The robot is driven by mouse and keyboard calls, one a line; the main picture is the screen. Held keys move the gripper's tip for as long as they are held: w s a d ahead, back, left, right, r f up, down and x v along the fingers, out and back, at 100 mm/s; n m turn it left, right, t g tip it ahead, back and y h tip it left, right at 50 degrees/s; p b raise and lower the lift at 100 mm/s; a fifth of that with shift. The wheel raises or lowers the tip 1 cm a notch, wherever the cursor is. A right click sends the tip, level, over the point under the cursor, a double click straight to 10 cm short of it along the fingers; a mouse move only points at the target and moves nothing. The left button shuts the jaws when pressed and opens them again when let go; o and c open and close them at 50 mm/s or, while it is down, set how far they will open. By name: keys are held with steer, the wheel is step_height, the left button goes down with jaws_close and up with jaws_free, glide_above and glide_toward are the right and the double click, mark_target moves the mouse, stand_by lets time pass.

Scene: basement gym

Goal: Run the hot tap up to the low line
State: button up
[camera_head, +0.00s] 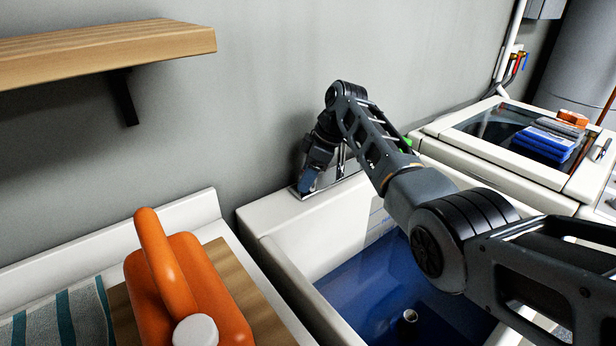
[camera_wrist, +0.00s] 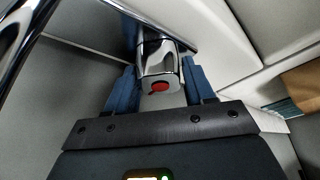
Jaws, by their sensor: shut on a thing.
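In the wrist view, the chrome hot tap handle (camera_wrist: 157,66) with a red mark sits between the two blue fingers of my gripper (camera_wrist: 160,78), which is shut on it. In the head view my gripper (camera_head: 309,180) is at the tap at the back left corner of the white sink (camera_head: 290,215). My arm hides most of the tap and spout. Faint blue markings (camera_head: 377,208) show on the back inner wall, partly behind my arm; I cannot read which line is which.
An orange jug (camera_head: 205,285) with a white cap stands on a wooden board (camera_head: 243,275) left of the sink. A striped cloth (camera_head: 70,318) lies beside it. A wooden shelf (camera_head: 110,50) juts out above left. A white washer (camera_head: 500,150) holding blue packs (camera_head: 545,143) stands at right.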

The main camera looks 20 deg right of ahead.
steer(key=shift+r, duration=0.1)
steer(key=o, duration=1)
